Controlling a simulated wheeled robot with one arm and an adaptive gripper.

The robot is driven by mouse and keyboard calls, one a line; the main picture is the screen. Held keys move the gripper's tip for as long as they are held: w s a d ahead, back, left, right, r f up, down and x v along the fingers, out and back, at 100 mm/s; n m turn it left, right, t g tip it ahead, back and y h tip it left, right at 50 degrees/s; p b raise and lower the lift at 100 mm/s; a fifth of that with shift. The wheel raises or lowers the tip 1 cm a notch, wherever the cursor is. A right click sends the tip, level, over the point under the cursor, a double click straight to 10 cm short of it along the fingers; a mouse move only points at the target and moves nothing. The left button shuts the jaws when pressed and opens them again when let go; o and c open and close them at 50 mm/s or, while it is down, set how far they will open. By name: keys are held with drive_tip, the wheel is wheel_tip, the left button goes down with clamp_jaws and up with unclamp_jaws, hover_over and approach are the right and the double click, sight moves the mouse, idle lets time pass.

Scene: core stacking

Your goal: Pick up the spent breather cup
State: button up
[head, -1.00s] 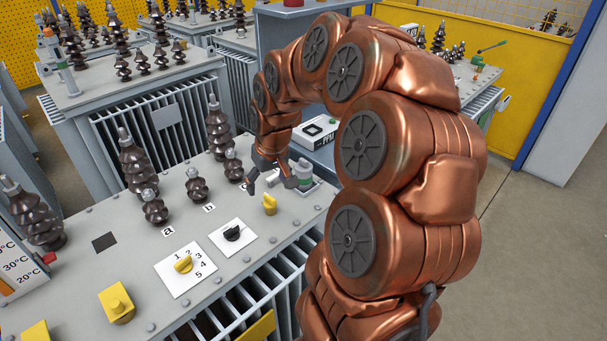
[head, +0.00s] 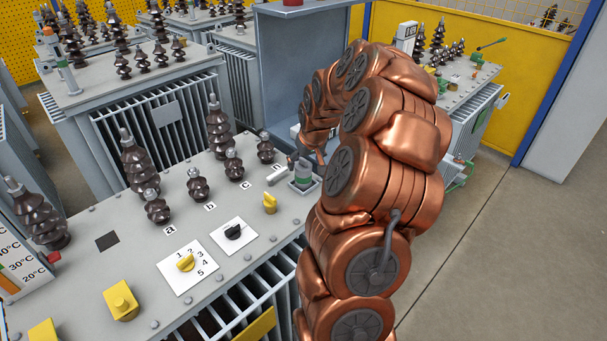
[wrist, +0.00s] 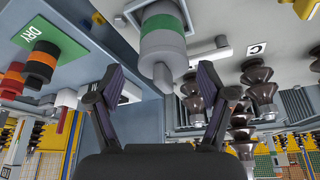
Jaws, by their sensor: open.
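A grey cup with a green band (head: 303,174), which I take for the breather cup, stands in a small square tray (head: 312,185) at the right back corner of the near transformer. In the wrist view the cup (wrist: 163,38) hangs from the top of the picture, its pale narrow end pointing down between my fingertips. My gripper (wrist: 162,76) is open, with one dark finger on each side of that narrow end, and holds nothing. I cannot tell whether a finger touches it. In the head view most of my gripper is hidden by my arm.
Ribbed dark bushings marked a, b and c (head: 236,167) and a yellow knob (head: 270,202) stand left of the cup.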

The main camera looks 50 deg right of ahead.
sight(304, 166)
drive_tip(key=shift+a+p+x, duration=0.1)
drive_tip(key=shift+p+x, duration=0.4)
drive_tip(key=shift+x, duration=0.25)
drive_tip(key=shift+a+p+x, duration=0.15)
drive_tip(key=shift+p+x, duration=0.3)
drive_tip(key=shift+x, duration=1.3)
drive_tip(key=shift+c, duration=0.3)
drive_tip(key=shift+s, duration=0.1)
drive_tip(key=c, duration=1.3)
drive_tip(key=shift+r, duration=0.15)
